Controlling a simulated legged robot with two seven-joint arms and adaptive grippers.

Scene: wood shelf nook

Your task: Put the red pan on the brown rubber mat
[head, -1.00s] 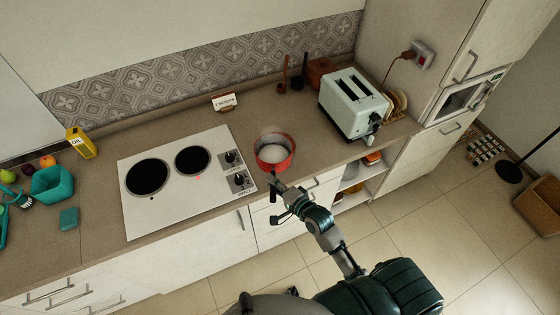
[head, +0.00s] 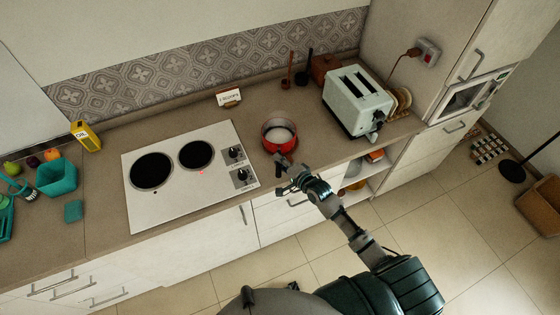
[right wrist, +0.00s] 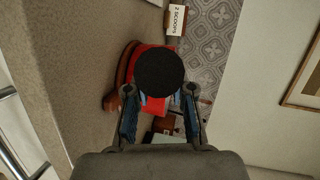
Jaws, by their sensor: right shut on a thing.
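The red pan (head: 279,133), with a pale inside, is at the counter's front part, just right of the stove. Its handle points toward me. My right gripper (head: 284,168) is shut on that handle from the front side. In the right wrist view the handle's round black end (right wrist: 159,74) sits between the two fingers, and the red pan body (right wrist: 154,107) shows behind it. I cannot tell whether the pan touches the counter. I cannot make out a brown rubber mat for sure. My left gripper is not in view.
The white stove (head: 187,176) with two black plates is left of the pan. A pale toaster (head: 357,103) stands to the right. A small sign (head: 229,98) stands by the wall. A teal container (head: 56,178) and a yellow oil carton (head: 86,136) are far left.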

